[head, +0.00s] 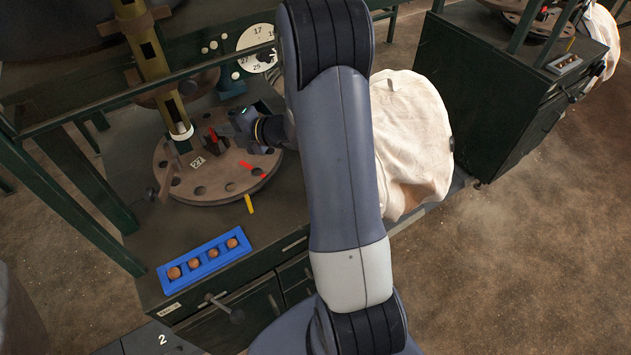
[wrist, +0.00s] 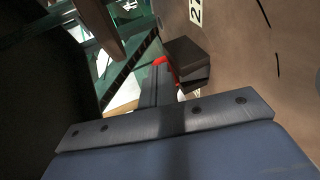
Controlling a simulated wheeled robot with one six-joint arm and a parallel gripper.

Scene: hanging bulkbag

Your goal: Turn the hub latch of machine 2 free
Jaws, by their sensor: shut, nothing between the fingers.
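Machine 2 carries a round brown disc (head: 200,186) with holes around its rim and a "27" label (head: 197,163). At the disc's hub stands a small dark latch piece with a red part (head: 212,134). In the wrist view a dark block (wrist: 187,60) and a red part (wrist: 160,61) show just beyond my fingers. My gripper (head: 232,132) is low over the disc, right beside the hub. It also shows in the wrist view (wrist: 157,84), shut and empty. Whether the fingers touch the latch cannot be told.
A yellow-brown post (head: 151,60) rises behind the hub. A white numbered dial (head: 256,46) is at the back. A blue tray (head: 205,260) with several brown balls lies in front. Red (head: 246,165) and yellow (head: 250,205) pointers sit by the rim. A pale bag (head: 412,140) hangs right of my arm.

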